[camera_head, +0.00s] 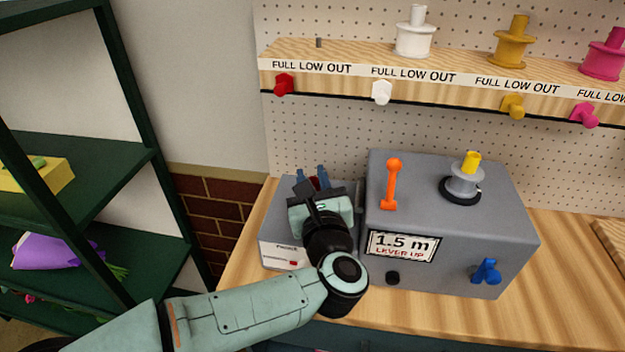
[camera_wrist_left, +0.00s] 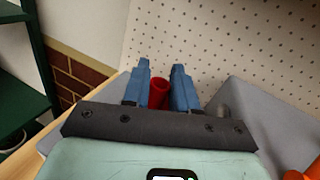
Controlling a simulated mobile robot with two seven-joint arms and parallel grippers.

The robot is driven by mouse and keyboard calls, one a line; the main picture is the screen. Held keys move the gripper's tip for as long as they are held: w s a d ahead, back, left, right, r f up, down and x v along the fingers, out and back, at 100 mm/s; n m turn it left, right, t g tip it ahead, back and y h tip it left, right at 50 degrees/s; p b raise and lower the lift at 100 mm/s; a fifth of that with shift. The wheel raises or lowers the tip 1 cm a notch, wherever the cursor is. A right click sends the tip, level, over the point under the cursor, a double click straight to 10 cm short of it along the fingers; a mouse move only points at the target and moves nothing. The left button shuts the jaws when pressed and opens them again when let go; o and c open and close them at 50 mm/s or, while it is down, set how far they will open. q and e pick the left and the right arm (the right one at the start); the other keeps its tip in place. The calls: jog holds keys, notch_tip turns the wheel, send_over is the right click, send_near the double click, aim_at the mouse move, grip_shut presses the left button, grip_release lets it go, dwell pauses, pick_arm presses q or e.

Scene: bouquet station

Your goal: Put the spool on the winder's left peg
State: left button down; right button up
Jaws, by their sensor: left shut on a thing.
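My left gripper (camera_head: 311,176) is shut on a red spool (camera_head: 315,183), over the smaller grey box left of the winder. In the left wrist view, the red spool (camera_wrist_left: 158,92) shows between the two blue fingers (camera_wrist_left: 157,88); its lower part is hidden by the gripper body. The winder (camera_head: 410,215) is a grey box with an orange lever (camera_head: 392,184) standing up and a sign reading 1.5 m, LEVER UP. A grey peg with a yellow tip (camera_head: 471,161) stands on its right part. I cannot make out the left peg for sure.
A wooden shelf (camera_head: 350,52) above holds white (camera_head: 415,38), gold (camera_head: 513,45) and pink (camera_head: 603,58) spools; its leftmost peg (camera_head: 318,42) is bare. The smaller grey box (camera_head: 285,252) is close to the winder. A dark green rack (camera_head: 120,173) stands left.

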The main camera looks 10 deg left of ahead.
pick_arm(q)
jog(key=c, duration=0.9)
grip_release()
pick_arm(e)
jog(key=shift+w+d+f, duration=0.15)
jog(key=shift+w+f, duration=0.05)
jog(key=shift+w, duration=0.05)
pick_arm(q)
jog(key=shift+s+d, duration=0.1)
jog(key=shift+s, duration=0.2)
jog(key=b+v, duration=0.1)
jog(key=v, duration=1)
jog(key=shift+s+d, duration=0.1)
jog(key=shift+s, duration=0.1)
pick_arm(e)
jog(key=shift+w+d+f, duration=0.2)
jog(key=shift+w+f, duration=0.25)
jog(key=shift+w, duration=0.1)
